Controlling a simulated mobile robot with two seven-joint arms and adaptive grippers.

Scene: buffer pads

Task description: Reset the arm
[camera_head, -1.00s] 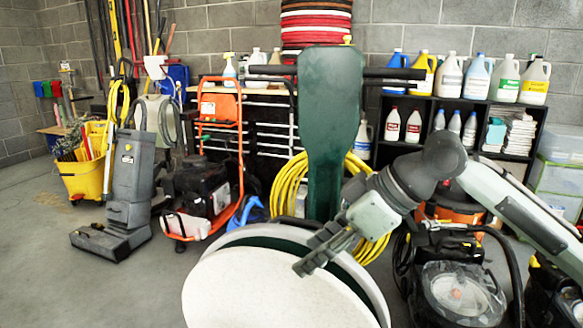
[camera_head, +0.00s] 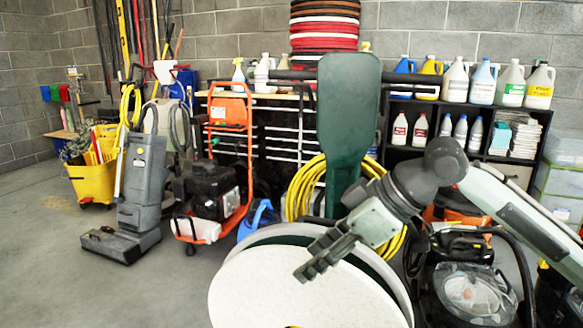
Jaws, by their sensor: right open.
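My right gripper (camera_head: 312,258) hangs at the end of my right arm, which comes in from the right. Its fingers point down and to the left, are apart and hold nothing. It shows in front of the large white round pad (camera_head: 300,290), near its upper edge; whether it touches the pad I cannot tell. The pad rests with darker and pale discs behind it at the foot of a dark green upright stand (camera_head: 348,120). A stack of red, white and brown pads (camera_head: 324,30) shows behind the stand's top. My left gripper is not in view.
A black floor machine (camera_head: 465,285) stands close under my right arm. A yellow hose coil (camera_head: 305,185), an orange-framed machine (camera_head: 210,195), a grey upright machine (camera_head: 135,195) and a yellow bucket (camera_head: 90,183) stand behind. Shelves with bottles (camera_head: 455,80) line the wall. Floor at lower left is clear.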

